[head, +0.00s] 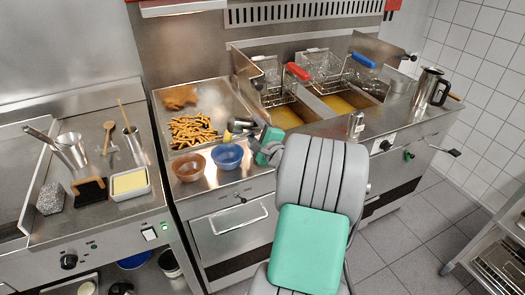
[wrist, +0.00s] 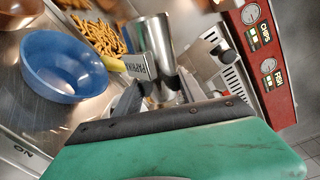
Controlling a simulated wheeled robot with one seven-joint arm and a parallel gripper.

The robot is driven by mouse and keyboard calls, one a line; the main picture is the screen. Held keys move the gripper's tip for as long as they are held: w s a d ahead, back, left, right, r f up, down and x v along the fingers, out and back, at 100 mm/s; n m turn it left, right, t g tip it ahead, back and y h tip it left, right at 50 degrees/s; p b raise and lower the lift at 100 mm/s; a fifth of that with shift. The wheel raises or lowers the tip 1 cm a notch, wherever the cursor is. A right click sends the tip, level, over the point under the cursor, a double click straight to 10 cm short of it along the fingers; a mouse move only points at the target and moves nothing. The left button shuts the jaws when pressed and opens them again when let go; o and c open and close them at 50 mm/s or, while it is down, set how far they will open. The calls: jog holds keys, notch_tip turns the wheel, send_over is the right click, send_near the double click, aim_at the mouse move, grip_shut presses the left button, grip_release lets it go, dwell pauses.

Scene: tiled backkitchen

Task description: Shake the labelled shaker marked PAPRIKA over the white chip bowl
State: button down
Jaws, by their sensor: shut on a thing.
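The shaker with the PAPRIKA label (wrist: 136,67) is between my gripper's dark fingers (wrist: 146,92) in the wrist view. My gripper (head: 252,137) also shows in the head view, shut on the shaker, just above and right of the blue bowl (head: 227,157). The blue bowl (wrist: 62,66) is left of the shaker in the wrist view, with a pale patch at its bottom. A brown bowl (head: 189,167) stands to its left.
A steel tray (head: 212,99) with chips (head: 193,130) and fried pieces (head: 180,97) lies behind the bowls. Fryer baskets with a red handle (head: 298,71) and a blue handle (head: 364,60) are to the right. A steel jug (head: 429,88) stands at far right.

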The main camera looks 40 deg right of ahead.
jog(key=shift+s+d+f, duration=0.15)
jog(key=shift+d+f, duration=0.3)
jog(key=shift+d, duration=0.1)
jog(key=shift+a+r, duration=0.1)
jog(key=shift+r, duration=0.1)
jog(key=shift+r, duration=0.1)
jog(key=shift+w+a+r+p, duration=0.3)
jog(key=shift+a+r+p, duration=0.4)
jog(key=shift+a+p, duration=0.4)
jog(key=shift+w+a, duration=0.1)
jog(key=shift+a, duration=0.15)
jog(key=d+f+b, duration=0.2)
jog(key=shift+s+d, duration=0.4)
jog(key=shift+r, duration=0.2)
